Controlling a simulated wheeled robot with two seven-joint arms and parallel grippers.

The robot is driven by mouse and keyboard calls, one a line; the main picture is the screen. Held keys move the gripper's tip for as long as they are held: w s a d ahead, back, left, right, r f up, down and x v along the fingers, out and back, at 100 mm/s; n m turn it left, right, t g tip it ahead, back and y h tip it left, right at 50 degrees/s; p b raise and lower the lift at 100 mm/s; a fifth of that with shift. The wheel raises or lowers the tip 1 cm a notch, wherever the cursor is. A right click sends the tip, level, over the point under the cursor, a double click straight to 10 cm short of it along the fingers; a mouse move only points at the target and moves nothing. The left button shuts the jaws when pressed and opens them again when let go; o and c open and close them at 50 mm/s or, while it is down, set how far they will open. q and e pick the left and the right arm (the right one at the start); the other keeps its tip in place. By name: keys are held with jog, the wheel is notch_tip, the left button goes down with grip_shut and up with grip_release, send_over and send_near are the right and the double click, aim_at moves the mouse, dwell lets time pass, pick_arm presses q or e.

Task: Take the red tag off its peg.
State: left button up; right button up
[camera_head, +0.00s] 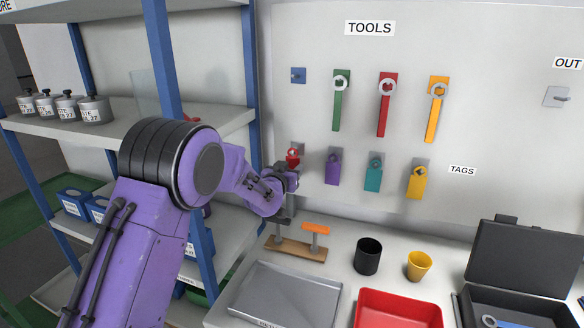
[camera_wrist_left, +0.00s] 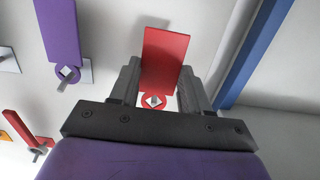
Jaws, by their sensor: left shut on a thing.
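The red tag (camera_head: 292,156) is at the left end of the lower row on the board, at a peg plate (camera_head: 298,147). My left gripper (camera_head: 290,166) is there, shut on the tag. In the left wrist view the red tag (camera_wrist_left: 165,58) lies between the two fingers (camera_wrist_left: 158,85). The square metal end of the peg (camera_wrist_left: 153,101) shows inside the tag's round hole, so the tag appears to be around its peg. My fingers and hand hide most of the tag in the head view. My right gripper is not in view.
Purple (camera_head: 333,168), teal (camera_head: 373,175) and yellow (camera_head: 416,182) tags hang to the right, with tools above. A blue shelf post (camera_head: 250,70) stands close left. Below are a wooden stand (camera_head: 296,249), a black cup (camera_head: 367,257) and a grey tray (camera_head: 285,298).

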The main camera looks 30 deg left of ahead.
pick_arm(q)
jog(key=f+v, duration=0.1)
jog(key=v, duration=0.7)
jog(key=shift+s+r, duration=0.2)
jog(key=shift+r, duration=0.05)
